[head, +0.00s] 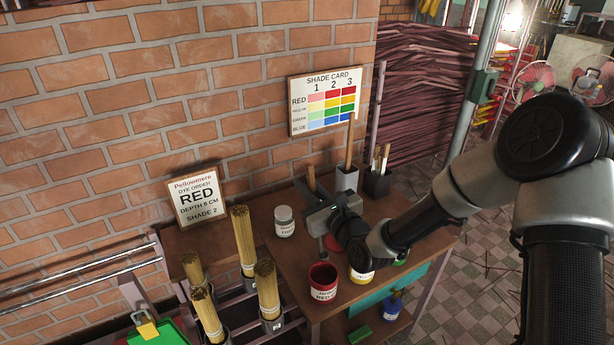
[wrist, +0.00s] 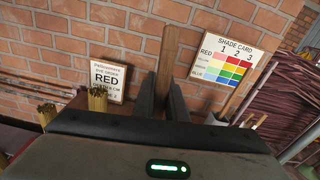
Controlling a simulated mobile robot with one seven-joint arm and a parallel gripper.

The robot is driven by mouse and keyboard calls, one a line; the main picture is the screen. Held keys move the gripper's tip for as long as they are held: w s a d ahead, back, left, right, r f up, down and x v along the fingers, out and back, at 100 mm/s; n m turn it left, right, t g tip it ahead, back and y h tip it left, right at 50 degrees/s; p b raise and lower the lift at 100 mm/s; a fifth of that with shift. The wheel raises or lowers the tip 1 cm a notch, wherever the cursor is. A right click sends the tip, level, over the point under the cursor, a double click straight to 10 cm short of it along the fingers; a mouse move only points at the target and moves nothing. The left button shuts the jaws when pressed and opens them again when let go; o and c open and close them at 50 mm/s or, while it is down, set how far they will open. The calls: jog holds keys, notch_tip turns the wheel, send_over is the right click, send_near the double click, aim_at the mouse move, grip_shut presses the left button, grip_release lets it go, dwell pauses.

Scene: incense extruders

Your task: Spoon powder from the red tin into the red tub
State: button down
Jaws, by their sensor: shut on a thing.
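My gripper (head: 314,206) is above the table and shut on an upright wooden handle (head: 311,180). In the wrist view the handle (wrist: 168,58) stands between the two fingers (wrist: 164,102). The spoon's lower end is hidden behind my gripper, so I cannot see whether it carries powder. A red container (head: 323,282) with a white label and dark red inside stands near the table's front edge, in front of my gripper. Another red thing (head: 333,243) is mostly hidden under my gripper. I cannot tell which of these is the tin and which the tub.
A lidded jar (head: 284,222) stands left of my gripper. Yellow (head: 361,274) and green (head: 401,257) containers stand to the right. A holder (head: 346,179) with a wooden stick is behind. Incense bundles (head: 243,240) stand at left. The order sign (head: 197,197) reads RED, depth 8 cm, shade 2.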

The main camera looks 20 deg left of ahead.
notch_tip(320, 180, down, 15)
jog(key=b, duration=1.1)
jog(key=shift+b, duration=0.35)
notch_tip(320, 180, up, 15)
jog(key=p, duration=1)
jog(key=shift+p, duration=0.3)
dwell(0.6)
jog(key=shift+d, duration=0.1)
